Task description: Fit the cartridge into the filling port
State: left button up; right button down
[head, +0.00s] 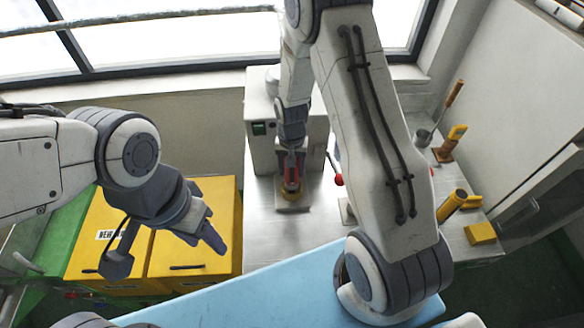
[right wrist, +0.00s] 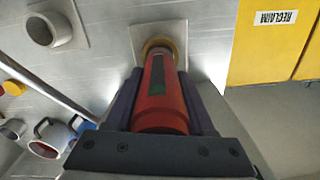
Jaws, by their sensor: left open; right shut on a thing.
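The red cartridge (head: 291,181) is held upright in my right gripper (head: 292,165) over the metal bench. In the right wrist view the cartridge (right wrist: 161,98), with a dark green stripe, lies between both dark fingers (right wrist: 160,102). Its far end meets the brass-coloured ring of the filling port (right wrist: 160,44), which sits on a square grey plate. They appear lined up; how deep the end sits is hidden. My left gripper (head: 208,240) is open and empty in front of the yellow boxes.
Yellow boxes (head: 193,258) stand left of the bench. A second, grey ring (right wrist: 49,28) on a plate is apart from the port. A red-knobbed lever (head: 337,179), a tilted yellow cylinder (head: 452,205) and a yellow block (head: 480,233) are to the right. A blue surface (head: 270,298) is in front.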

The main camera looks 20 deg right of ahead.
aim_at(292, 178)
jog(key=shift+f+b, duration=1.55)
jog(key=shift+f, duration=0.6)
jog(key=shift+c, duration=0.9)
grip_release()
notch_tip(292, 178, up, 10)
jog(key=shift+r+b, duration=0.25)
jog(key=shift+b, duration=0.9)
jog(key=s+a+r+n+b, duration=0.2)
jog(key=s+a+r+n, duration=0.45)
jog(key=s+a, duration=0.45)
jog(key=s+a+n, duration=0.1)
jog(key=s+n, duration=0.2)
jog(key=s, duration=0.3)
jog(key=s+a+r+n+y+b, duration=0.1)
jog(key=s+a+n, duration=0.1)
jog(key=s, duration=0.4)
jog(key=shift+s+n, duration=0.35)
jog(key=shift+n, duration=0.3)
